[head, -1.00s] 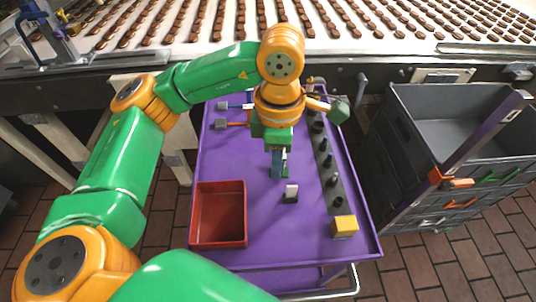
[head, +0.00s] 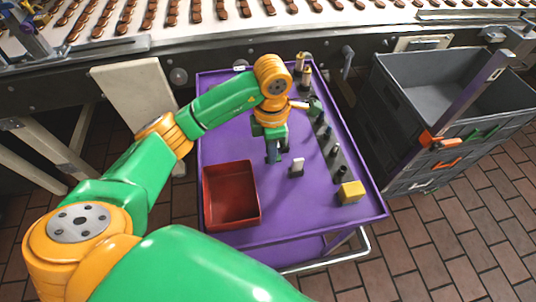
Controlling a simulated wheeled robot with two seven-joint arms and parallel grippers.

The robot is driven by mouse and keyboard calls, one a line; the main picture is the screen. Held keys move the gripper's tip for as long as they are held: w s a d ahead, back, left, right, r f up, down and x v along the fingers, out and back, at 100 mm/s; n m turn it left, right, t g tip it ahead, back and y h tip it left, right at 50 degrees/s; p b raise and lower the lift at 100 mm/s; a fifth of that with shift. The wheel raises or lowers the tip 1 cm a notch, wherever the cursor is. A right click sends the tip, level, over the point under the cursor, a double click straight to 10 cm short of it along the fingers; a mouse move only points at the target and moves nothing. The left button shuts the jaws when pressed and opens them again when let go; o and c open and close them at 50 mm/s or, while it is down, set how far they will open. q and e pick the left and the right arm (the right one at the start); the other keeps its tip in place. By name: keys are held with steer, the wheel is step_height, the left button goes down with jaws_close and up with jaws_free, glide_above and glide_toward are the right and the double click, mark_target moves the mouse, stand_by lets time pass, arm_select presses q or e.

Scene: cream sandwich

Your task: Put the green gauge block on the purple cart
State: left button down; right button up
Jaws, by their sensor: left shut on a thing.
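The purple cart (head: 222,130) stands in the middle of the head view, in front of the conveyor. My left gripper (head: 273,157) points down at the middle of the cart top. It is shut on a small, dark greenish block, which I take for the green gauge block (head: 273,152). The fingers hide most of that block. I cannot tell whether it touches the cart top. My right gripper is not in view.
On the cart are a red bin (head: 231,195), a small white-and-dark block (head: 297,167), a yellow block (head: 351,192) and a dark strip with several pegs (head: 334,152). Grey crates (head: 394,128) stand right of the cart. Bare purple surface lies between bin and yellow block.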

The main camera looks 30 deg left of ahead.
arm_select(q)
steer(key=f, duration=0.1)
steer(key=f+p, duration=0.1)
steer(key=f, duration=0.1)
steer(key=w+a+f+p, duration=0.1)
steer(key=shift+f, duration=0.2)
steer(key=shift+f+b, duration=0.4)
steer(key=c, duration=0.8)
jaws_free()
steer(key=shift+o, duration=0.2)
steer(key=shift+r, duration=0.1)
steer(key=shift+r+p, duration=0.25)
steer(key=shift+p, duration=0.1)
step_height(320, 180, up, 12)
steer(key=b, duration=0.1)
